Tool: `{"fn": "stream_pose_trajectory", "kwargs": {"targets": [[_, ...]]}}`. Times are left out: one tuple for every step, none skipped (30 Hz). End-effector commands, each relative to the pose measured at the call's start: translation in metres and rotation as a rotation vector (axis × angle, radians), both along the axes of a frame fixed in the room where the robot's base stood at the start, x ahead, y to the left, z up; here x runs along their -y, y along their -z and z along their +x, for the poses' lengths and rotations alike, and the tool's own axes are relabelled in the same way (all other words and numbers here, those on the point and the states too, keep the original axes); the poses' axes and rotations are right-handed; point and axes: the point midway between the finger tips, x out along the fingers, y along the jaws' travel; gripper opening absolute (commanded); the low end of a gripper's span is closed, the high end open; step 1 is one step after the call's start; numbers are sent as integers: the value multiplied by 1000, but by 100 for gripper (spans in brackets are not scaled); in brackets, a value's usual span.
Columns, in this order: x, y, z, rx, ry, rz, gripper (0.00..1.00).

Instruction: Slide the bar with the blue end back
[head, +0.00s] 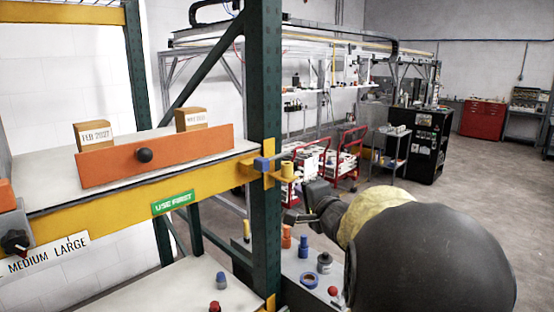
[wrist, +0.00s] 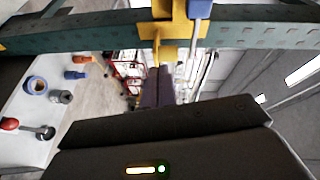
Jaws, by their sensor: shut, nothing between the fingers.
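The bar's blue end (head: 262,164) sits at the yellow bracket on the green rack post in the head view. In the wrist view the blue end (wrist: 200,9) is at the top, with a thin grey bar running down from it beside the yellow bracket (wrist: 165,32). My gripper (head: 290,216) is just below and right of the bracket in the head view, apart from the blue end. Its dark fingers (wrist: 158,72) are shut and empty, pointing toward the bracket in the wrist view. The bar's far part is hard to make out.
The green post (head: 266,220) stands close left of my gripper. An orange board (head: 155,160) with a black knob fronts the upper shelf, with small boxes behind. A bench (head: 300,262) with several small items lies below my gripper. Red carts (head: 345,155) stand beyond; open floor is at right.

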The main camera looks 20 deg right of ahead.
Motion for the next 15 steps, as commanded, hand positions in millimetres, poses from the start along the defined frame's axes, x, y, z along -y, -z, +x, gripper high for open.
{"fn": "stream_pose_trajectory", "kwargs": {"targets": [[6, -19, -2, 33, -13, 46, 0], [7, -25, -3, 48, -24, 74, 0], [9, -32, -4, 64, -37, 105, 0], [9, -36, -5, 74, -46, 125, 0], [10, -39, -6, 81, -53, 140, 0], [10, -42, -7, 87, -61, 156, 0], [10, -43, -7, 90, -64, 164, 0], [10, -43, -7, 92, -66, 169, 0], [10, -43, -7, 93, -68, 173, 0], [10, -43, -7, 93, -68, 174, 0], [10, -43, -7, 92, -68, 174, 0], [10, -43, -7, 92, -68, 174, 0], [10, -43, -7, 92, -68, 173, 0], [10, -43, -7, 92, -68, 173, 0], [10, -43, -7, 92, -68, 173, 0]]}}
